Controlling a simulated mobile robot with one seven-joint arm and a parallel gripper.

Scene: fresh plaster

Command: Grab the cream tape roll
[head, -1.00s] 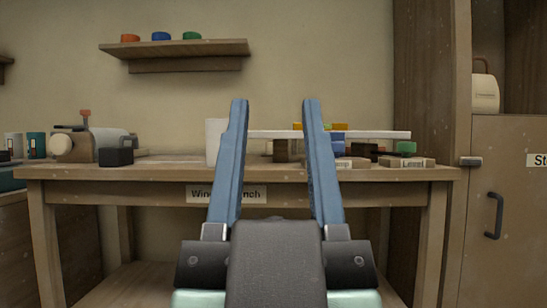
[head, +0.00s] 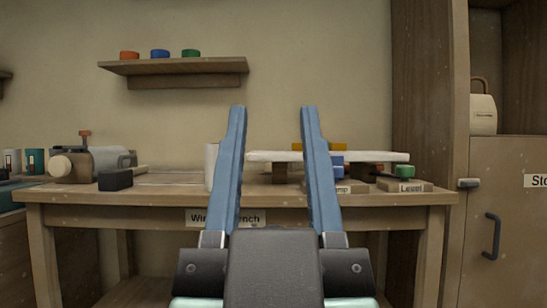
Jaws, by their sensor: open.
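My gripper (head: 273,110) is open and empty, its two blue fingers pointing up in front of the bench. I cannot pick out a cream tape roll for certain. A pale round piece (head: 61,166) shows at the left end of the brown and grey machine on the bench, beyond and left of my gripper. A whitish upright cylinder (head: 210,160) stands behind my left finger, which partly hides it. Orange-red (head: 129,55), blue (head: 160,53) and green (head: 191,53) rolls sit on the wall shelf.
The wooden bench (head: 150,194) spans the middle. A black block (head: 115,180) lies at its left. A white board (head: 370,156) rests on supports at its right, near a green knob on a block labelled Level (head: 404,185). A cabinet (head: 510,220) stands at right.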

